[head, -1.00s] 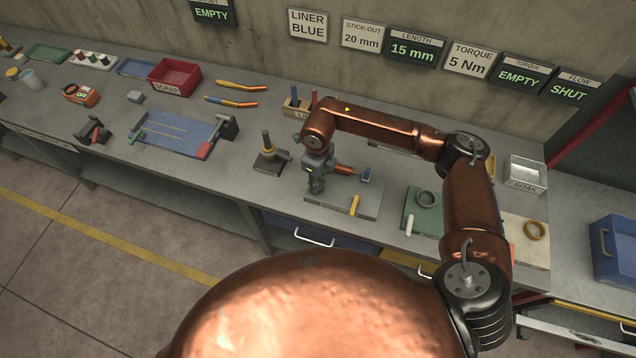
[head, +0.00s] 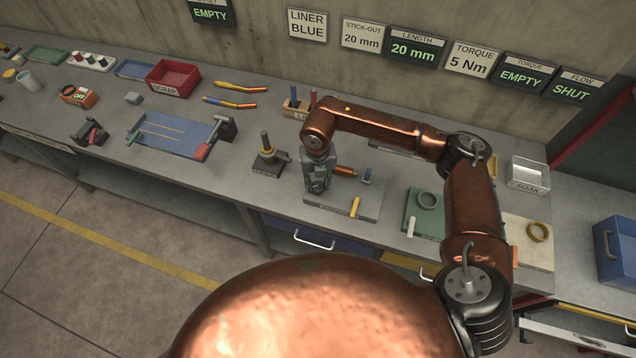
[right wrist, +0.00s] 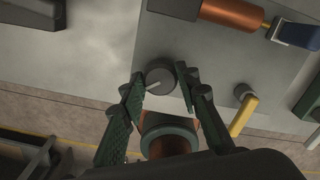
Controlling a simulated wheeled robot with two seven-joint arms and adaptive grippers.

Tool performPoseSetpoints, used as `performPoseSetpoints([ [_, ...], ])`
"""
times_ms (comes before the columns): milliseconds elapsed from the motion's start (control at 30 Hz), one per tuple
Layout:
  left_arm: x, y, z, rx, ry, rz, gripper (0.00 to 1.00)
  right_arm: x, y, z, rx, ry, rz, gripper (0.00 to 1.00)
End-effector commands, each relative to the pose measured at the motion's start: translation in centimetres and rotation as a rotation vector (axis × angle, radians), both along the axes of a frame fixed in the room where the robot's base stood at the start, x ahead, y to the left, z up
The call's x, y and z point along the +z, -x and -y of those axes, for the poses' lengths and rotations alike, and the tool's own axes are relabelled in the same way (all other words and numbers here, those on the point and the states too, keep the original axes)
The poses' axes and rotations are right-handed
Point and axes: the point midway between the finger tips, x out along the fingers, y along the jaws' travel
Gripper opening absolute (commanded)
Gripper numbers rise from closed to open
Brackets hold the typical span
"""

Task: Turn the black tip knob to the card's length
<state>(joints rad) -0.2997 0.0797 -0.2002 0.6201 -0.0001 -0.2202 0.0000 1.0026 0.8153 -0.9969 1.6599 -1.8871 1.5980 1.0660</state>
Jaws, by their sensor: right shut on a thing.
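The black tip knob (right wrist: 159,79) is round with a pale pointer line, and sits between the two fingers of my right gripper (right wrist: 160,77) in the right wrist view. The right gripper is shut on it. In the head view the right gripper (head: 318,184) hides the knob, at the left end of a grey plate (head: 335,208). The stick-out card (head: 361,37) on the wall reads 20 mm. The lit length display (head: 413,48) beside it reads 20 mm. My left gripper is not in view.
A dark stand (head: 270,160) is to the left, a green mat (head: 411,212) to the right. Bench front between blue tray and stand is clear.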

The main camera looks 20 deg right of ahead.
Motion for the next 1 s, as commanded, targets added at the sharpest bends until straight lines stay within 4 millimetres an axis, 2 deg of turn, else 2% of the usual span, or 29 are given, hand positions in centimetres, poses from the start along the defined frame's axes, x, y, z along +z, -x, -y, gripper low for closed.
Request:
performPoseSetpoints([
  [333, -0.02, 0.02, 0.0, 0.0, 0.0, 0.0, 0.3, 0.08, -0.08, 0.04, -0.139, 0.0, 0.002, 0.05],
  [867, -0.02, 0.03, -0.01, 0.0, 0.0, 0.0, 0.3, 0.09, -0.1, 0.03, -0.162, 0.0, 0.002, 0.05],
  [900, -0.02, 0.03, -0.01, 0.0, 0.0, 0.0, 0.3, 0.09, -0.1, 0.03, -0.162, 0.0, 0.002, 0.31],
  [1000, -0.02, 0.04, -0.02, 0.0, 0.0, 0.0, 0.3, 0.09, -0.09, 0.02, -0.162, 0.0, 0.002, 0.38],
])
